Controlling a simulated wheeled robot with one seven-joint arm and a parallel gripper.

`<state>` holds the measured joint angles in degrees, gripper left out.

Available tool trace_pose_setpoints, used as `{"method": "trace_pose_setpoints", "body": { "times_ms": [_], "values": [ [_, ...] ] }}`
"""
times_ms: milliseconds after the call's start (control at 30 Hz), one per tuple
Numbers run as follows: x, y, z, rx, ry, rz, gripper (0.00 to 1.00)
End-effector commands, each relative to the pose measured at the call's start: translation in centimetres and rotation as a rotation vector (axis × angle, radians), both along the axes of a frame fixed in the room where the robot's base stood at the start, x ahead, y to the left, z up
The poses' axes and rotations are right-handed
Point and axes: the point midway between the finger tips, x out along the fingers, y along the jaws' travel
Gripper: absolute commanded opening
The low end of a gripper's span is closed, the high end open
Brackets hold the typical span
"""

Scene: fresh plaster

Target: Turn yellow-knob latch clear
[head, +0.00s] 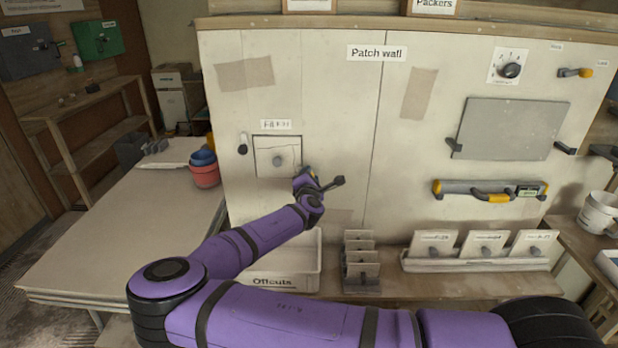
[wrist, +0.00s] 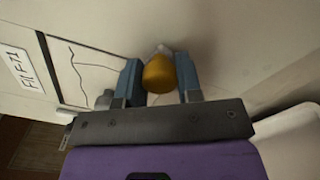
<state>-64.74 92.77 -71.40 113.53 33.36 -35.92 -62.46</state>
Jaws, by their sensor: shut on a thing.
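The yellow knob (wrist: 158,74) of the latch sits between the two blue-grey fingers of my gripper (wrist: 160,80) in the wrist view, against the pale wall. My gripper is shut on it.
A latch-like dark fitting (head: 243,145) is left of the panel. Below stand an offcuts bin (head: 285,278), a rack of small plates (head: 361,262) and a tray of sample cards (head: 478,265). A level (head: 490,190) and a grey board (head: 512,128) hang at right.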

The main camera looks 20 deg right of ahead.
Motion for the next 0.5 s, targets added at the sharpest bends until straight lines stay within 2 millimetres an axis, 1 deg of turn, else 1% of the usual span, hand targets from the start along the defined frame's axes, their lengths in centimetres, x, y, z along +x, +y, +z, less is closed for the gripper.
{"method": "trace_pose_setpoints", "body": {
  "times_ms": [500],
  "values": [
    [-0.03,0.00,-0.04,0.461,-0.147,-0.002,0.09]
  ]
}}
